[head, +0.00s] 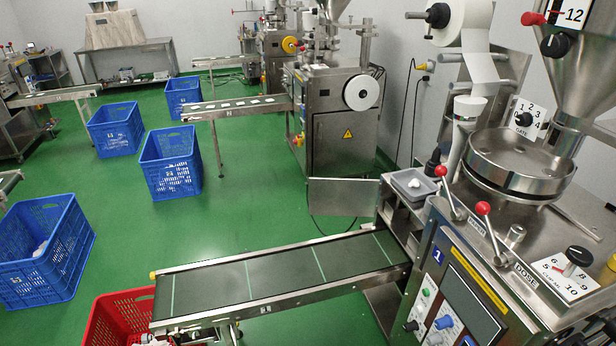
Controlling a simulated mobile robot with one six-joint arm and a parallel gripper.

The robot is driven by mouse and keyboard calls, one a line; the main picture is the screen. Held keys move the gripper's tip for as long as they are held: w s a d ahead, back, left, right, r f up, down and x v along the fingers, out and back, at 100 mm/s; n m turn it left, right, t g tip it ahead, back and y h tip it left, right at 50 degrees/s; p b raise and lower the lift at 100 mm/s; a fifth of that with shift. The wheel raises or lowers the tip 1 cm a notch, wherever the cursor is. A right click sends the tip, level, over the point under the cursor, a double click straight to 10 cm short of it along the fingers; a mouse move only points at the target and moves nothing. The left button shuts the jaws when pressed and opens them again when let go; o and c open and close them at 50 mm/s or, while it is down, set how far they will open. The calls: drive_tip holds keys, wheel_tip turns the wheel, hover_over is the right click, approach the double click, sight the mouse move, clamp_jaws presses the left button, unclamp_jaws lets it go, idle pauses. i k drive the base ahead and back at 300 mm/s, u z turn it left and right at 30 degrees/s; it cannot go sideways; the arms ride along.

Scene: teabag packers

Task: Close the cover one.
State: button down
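The near packing machine (470,280) stands at the right, with a blue "1" label on its front. A round metal pan-like part (520,162) sits on its top under the hopper; I cannot tell whether this is cover one. A flat metal panel (343,196) stands out low behind the conveyor, near the second machine; what it is hinged to is hidden. Two levers with red knobs (483,208) (440,171) rise from the near machine's top.
A conveyor (280,272) runs left from the near machine. A red crate (108,322) stands at its left end. Several blue crates (170,163) stand on the green floor (250,195). A grey tray (411,185) with white items sits beside the machine. A second machine (340,120) stands behind.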

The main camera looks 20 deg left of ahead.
sight(327, 196)
drive_tip(key=u, duration=0.75)
drive_tip(key=i, duration=0.9)
drive_tip(key=u, duration=0.55)
